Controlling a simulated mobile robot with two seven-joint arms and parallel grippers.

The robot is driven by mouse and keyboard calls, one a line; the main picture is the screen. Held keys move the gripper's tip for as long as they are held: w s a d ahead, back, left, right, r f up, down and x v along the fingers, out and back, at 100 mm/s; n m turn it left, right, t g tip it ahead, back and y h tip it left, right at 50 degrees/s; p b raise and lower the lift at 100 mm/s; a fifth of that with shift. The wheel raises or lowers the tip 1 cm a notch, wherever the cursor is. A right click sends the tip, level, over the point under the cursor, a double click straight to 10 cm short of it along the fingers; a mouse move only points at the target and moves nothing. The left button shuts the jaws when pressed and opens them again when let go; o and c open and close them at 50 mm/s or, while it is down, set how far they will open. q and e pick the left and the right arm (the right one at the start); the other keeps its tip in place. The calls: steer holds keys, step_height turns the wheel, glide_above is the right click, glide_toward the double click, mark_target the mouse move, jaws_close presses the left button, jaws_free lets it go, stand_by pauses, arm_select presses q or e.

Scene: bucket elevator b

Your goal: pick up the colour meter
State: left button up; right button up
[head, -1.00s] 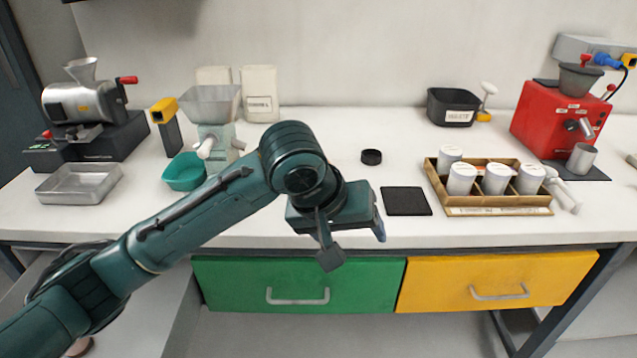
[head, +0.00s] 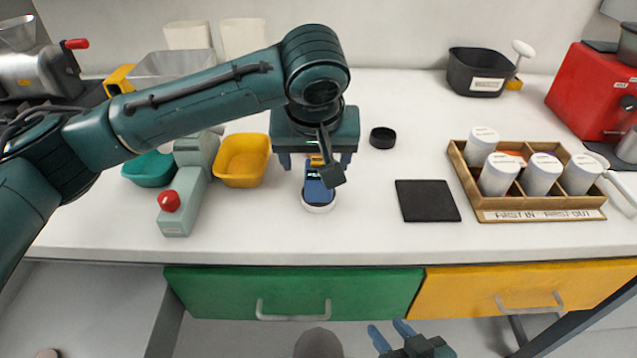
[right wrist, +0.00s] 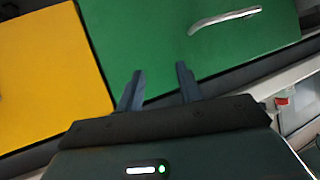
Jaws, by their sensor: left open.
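The colour meter appears to be the small dark blue device (head: 315,188) with a lit display and a white round base, standing on the white counter in the head view. My left gripper (head: 315,165) is open above and around its upper part, with one finger to each side. My wrist and a dark bracket hide part of the meter, and I cannot tell whether the fingers touch it. My right gripper (head: 386,327) is low in front of the counter; in the right wrist view (right wrist: 160,74) its fingers are apart with nothing between them.
A yellow tub (head: 242,161) and a pale green grinder (head: 185,200) stand left of the meter. A black puck (head: 382,138), a black mat (head: 427,201) and a wooden tray (head: 540,215) of white jars are to the right. The green drawer (head: 290,290) is shut below.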

mark_target(319, 177)
arm_select(q)
steer(key=x, duration=0.7)
steer(key=shift+d+f, duration=0.15)
steer(key=shift+d, duration=0.1)
steer(key=shift+c, duration=0.3)
steer(key=c, duration=1.4)
